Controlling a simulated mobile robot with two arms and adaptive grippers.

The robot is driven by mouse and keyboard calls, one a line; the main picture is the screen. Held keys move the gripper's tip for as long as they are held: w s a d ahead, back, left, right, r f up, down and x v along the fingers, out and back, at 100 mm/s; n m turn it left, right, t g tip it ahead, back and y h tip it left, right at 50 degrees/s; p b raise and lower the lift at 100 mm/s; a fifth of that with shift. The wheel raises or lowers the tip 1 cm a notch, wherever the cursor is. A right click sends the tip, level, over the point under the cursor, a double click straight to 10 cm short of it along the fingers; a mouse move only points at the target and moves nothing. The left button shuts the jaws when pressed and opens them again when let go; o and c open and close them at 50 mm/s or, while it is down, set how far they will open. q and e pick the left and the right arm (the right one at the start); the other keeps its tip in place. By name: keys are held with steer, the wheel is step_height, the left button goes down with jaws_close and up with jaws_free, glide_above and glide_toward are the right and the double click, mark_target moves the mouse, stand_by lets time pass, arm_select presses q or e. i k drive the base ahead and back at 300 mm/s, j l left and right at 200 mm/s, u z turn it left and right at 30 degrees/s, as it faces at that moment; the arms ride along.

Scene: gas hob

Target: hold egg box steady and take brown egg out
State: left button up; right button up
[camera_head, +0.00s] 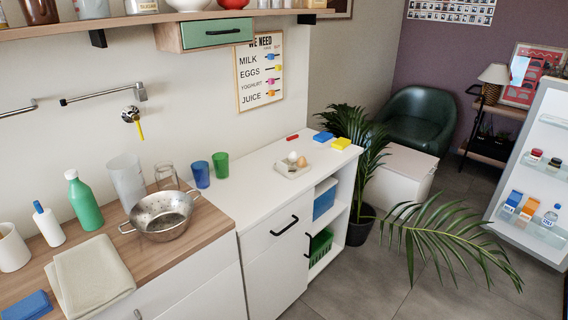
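The egg box (288,172) is a small pale open tray on the white counter top, near its front edge. A brown egg (302,161) sits at its right side. A white egg (292,156) sits just left of and behind the brown one. Neither of my grippers shows in this view, and nothing touches the box or the eggs.
Blue (202,174) and green (221,165) cups stand left of the box, beside a metal colander (162,214). Blue (322,136) and yellow (341,143) sponges and a red item (293,137) lie behind it. A plant (352,140) stands right of the counter.

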mark_target(301, 162)
steer(key=i+l+u, duration=0.15)
steer(key=u, duration=0.2)
steer(key=i+l+u, duration=0.15)
steer(key=u, duration=0.2)
steer(key=i+l+u, duration=0.1)
steer(key=l+u, duration=0.2)
